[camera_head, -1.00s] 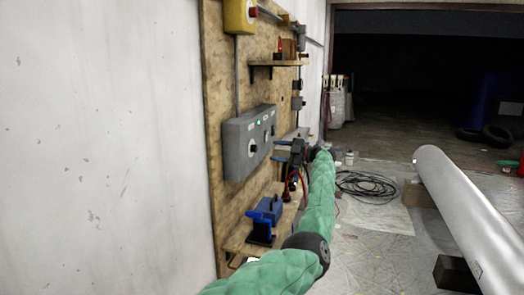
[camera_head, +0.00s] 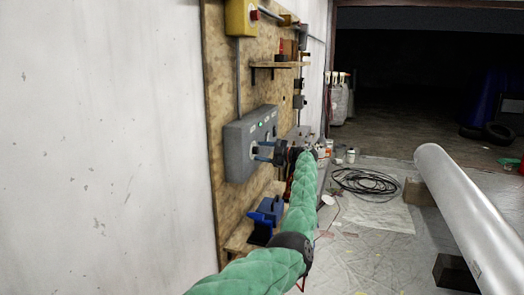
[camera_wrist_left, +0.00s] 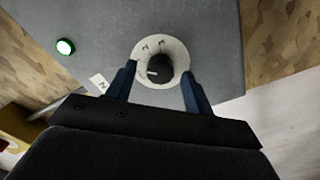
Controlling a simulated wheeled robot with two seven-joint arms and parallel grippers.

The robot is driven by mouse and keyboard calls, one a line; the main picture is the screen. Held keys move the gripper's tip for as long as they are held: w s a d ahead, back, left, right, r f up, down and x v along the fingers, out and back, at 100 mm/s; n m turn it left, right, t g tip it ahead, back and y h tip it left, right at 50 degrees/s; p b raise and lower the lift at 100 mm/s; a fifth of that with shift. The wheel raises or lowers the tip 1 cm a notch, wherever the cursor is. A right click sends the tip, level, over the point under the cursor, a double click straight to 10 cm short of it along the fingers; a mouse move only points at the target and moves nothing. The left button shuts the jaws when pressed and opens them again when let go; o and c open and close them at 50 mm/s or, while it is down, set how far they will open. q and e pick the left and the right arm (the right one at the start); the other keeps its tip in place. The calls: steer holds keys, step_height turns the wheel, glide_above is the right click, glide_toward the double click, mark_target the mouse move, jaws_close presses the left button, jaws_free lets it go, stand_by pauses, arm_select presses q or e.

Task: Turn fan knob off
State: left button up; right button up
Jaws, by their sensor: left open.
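The grey control box (camera_head: 236,132) is mounted on the wooden wall board in the head view. In the left wrist view, a black knob (camera_wrist_left: 160,69) with a white pointer mark sits on a round white dial (camera_wrist_left: 146,47) on the grey box face (camera_wrist_left: 210,35). My left gripper (camera_wrist_left: 159,72) is open, with its blue fingers on either side of the dial. Contact with the knob cannot be told. In the head view, my left gripper (camera_head: 264,151) is at the box front and partly hides the dial. My right gripper is not in view.
A green button (camera_wrist_left: 65,46) is left of the dial. A blue tool (camera_head: 266,214) rests on a low shelf under the box. A yellow box (camera_head: 241,17) and a small shelf (camera_head: 279,65) are above. A large pale pipe (camera_head: 468,222) lies at the right.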

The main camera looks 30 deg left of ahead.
arm_select(q)
steer(key=shift+a, duration=0.2)
steer(key=c, duration=1)
steer(key=shift+f, duration=0.1)
